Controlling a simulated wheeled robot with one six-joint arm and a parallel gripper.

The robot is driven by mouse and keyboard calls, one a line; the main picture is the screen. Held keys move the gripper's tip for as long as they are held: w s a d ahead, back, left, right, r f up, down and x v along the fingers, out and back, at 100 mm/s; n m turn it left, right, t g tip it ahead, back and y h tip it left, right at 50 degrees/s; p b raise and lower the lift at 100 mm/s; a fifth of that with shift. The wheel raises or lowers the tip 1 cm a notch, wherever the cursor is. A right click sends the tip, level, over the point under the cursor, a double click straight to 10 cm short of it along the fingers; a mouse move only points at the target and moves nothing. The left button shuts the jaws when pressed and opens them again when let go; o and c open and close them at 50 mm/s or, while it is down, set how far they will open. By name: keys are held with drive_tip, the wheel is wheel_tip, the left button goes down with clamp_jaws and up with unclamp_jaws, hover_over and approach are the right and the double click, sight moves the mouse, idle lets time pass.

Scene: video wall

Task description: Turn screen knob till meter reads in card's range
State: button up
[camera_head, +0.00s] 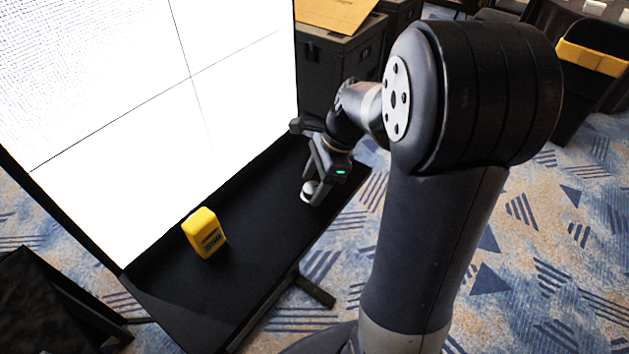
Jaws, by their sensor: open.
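The screen (222,112) is a tall, bright white panel at the left, with thin dark cross lines. A yellow meter (204,233) stands upright on the black shelf (262,216) in front of it; its reading is too small to make out. A small white and dark knob (308,191) sits on the shelf further right. My gripper (316,190) is open and points down at the knob, with its fingers close around or beside it; I cannot tell whether they touch it. The card is not visible in this view.
Black cases (340,68) with a cardboard piece (337,14) on top stand behind the shelf. A dark box (50,305) is at the lower left. A black chair with a yellow band (592,57) is at the upper right. The shelf between meter and knob is clear.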

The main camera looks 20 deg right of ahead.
drive_tip(key=shift+f, duration=0.1)
drive_tip(key=shift+c, duration=0.5)
drive_tip(key=c, duration=0.9)
